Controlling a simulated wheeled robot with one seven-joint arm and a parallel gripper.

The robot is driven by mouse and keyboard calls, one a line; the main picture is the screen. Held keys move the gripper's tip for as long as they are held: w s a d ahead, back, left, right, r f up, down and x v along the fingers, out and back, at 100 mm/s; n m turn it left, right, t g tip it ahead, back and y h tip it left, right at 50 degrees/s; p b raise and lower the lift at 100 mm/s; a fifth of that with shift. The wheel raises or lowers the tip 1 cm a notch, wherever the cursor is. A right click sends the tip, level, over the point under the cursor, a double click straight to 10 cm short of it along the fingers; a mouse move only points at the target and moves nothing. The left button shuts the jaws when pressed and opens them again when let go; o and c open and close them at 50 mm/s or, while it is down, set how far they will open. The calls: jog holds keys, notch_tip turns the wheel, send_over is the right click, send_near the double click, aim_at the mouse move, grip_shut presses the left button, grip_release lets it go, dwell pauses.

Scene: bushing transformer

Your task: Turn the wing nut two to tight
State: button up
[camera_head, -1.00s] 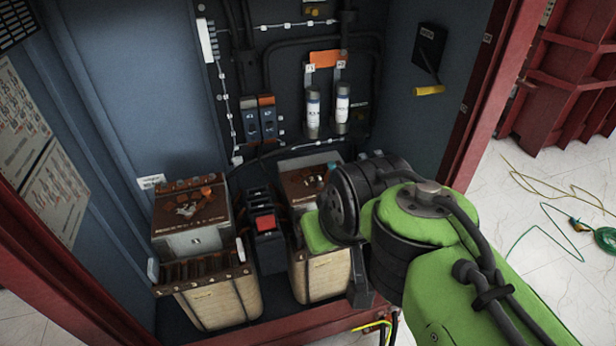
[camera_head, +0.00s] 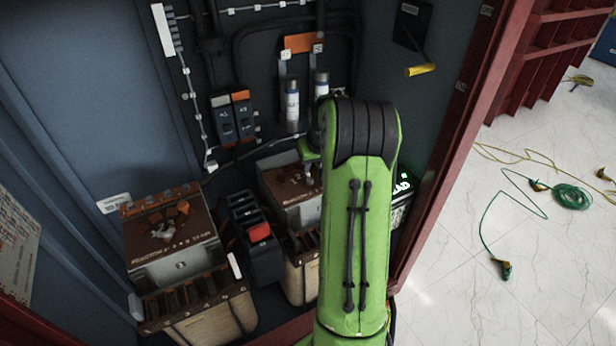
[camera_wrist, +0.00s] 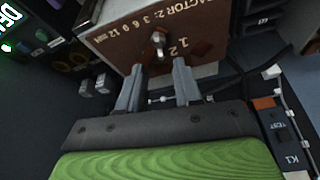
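The right transformer box has a brown top, seen in the head view (camera_head: 275,178) and in the wrist view (camera_wrist: 200,72), where its lettering reads "FACTOR 2" with several numbers. A small metal wing nut (camera_wrist: 158,39) stands on that top in the wrist view, near the printed 12. My gripper (camera_wrist: 159,66) is open, its two grey fingers apart, pointing toward the nut. The tips appear just short of the nut, with nothing visible between them. In the head view, my arm hides most of the gripper and part of the box.
A left transformer box (camera_head: 180,268) carries a similar wing nut (camera_head: 163,231). A black unit with a red block (camera_head: 259,232) stands between the boxes. White cylinders (camera_head: 292,105) and blue switches (camera_head: 222,122) are on the back wall. The red cabinet frame (camera_head: 447,175) is close on the right.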

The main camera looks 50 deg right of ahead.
aim_at(310, 176)
jog(key=b+x, duration=0.1)
jog(key=x, duration=0.6)
jog(key=shift+c, duration=0.3)
grip_shut()
